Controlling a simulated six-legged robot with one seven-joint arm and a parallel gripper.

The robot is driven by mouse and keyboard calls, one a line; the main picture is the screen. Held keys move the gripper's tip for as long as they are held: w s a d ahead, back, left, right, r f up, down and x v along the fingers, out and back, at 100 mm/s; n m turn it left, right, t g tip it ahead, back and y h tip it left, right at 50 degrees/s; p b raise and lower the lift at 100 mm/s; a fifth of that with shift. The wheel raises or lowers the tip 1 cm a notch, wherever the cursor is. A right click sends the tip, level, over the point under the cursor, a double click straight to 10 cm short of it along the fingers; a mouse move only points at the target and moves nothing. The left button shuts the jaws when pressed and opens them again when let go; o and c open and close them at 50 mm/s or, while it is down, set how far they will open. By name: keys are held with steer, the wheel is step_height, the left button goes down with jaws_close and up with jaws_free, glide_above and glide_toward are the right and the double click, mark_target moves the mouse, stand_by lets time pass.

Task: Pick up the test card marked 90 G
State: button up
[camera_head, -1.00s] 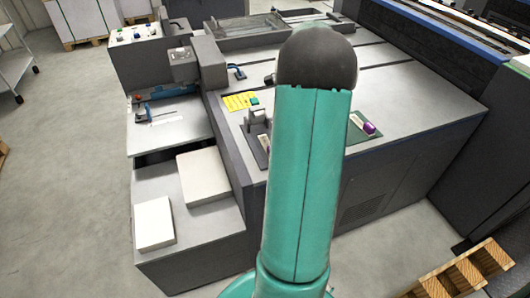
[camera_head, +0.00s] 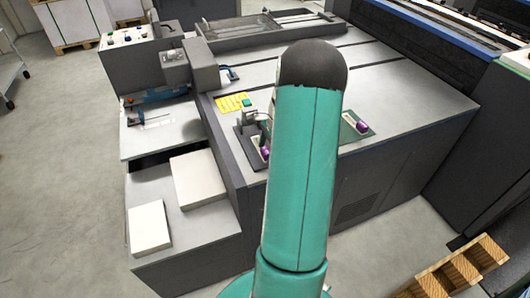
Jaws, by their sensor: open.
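No card marked 90 G can be read at this size. A white strip with a purple piece (camera_head: 361,126) lies on a dark green mat (camera_head: 345,134), just right of my arm. I cannot tell whether either one is the test card. My teal arm rises through the middle of the view over the grey worktop.
A yellow sheet (camera_head: 231,104) with a green piece (camera_head: 246,102) lies on the worktop (camera_head: 400,95). Two white paper stacks (camera_head: 197,178) (camera_head: 149,227) sit on the lower left shelf. A wooden pallet (camera_head: 465,268) lies at the lower right.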

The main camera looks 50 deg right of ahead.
steer(key=c, duration=1.2)
steer(key=shift+o, duration=0.2)
steer(key=shift+r, duration=0.15)
